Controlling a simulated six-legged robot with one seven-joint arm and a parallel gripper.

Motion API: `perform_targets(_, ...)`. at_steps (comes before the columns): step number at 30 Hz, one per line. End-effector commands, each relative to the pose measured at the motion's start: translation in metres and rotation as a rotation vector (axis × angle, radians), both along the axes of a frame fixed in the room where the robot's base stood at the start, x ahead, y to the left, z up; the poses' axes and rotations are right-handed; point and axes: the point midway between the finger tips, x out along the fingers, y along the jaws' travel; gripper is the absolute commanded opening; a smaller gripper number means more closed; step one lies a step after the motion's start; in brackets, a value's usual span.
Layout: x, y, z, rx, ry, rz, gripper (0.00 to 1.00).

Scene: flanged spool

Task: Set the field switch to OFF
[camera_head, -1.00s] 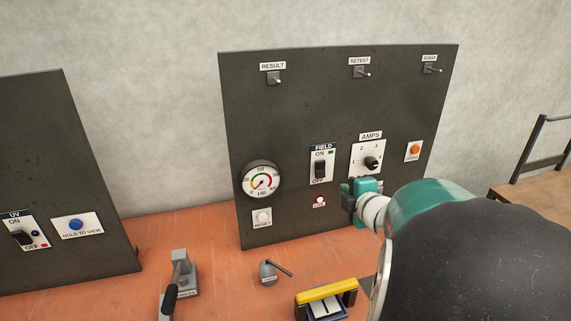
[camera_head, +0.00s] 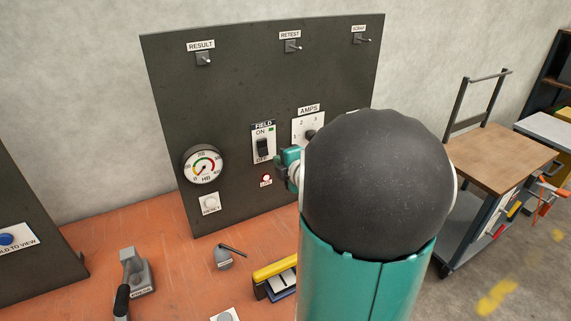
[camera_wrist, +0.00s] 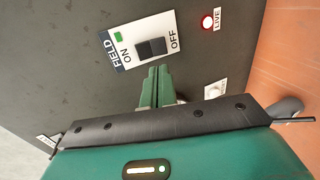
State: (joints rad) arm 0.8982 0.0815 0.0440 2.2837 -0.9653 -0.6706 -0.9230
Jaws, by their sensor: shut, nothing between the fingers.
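The field switch (camera_head: 263,148) is a black rocker on a white plate on the dark upright panel, with ON at the top and OFF at the bottom. A green indicator shows at its ON end. In the wrist view the switch (camera_wrist: 151,48) lies just beyond my fingertips, turned sideways with OFF to the right. My gripper (camera_wrist: 156,70) is shut and empty, its green fingers pointing at the panel just beside the switch plate. In the head view my gripper (camera_head: 285,160) is right of and slightly below the switch, partly hidden by my arm. I cannot tell whether it touches the panel.
The AMPS dial (camera_head: 309,133) is close on the right, partly covered by my arm. The red LIVE lamp (camera_head: 266,180) is below the switch, and the HB gauge (camera_head: 204,165) is to its left. A yellow-handled device (camera_head: 275,270) stands on the orange bench. A cart (camera_head: 490,155) is at right.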

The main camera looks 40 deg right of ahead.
Motion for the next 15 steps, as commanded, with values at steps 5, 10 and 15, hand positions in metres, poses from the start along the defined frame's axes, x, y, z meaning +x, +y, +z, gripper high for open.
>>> perform_targets(5, 0.033, -0.011, -0.012, 0.003, 0.001, 0.001, 0.00)
perform_targets(10, 0.059, -0.018, -0.021, 0.001, 0.001, 0.001, 0.00)
perform_targets(15, 0.074, -0.023, -0.025, 0.001, 0.000, 0.000, 0.00)
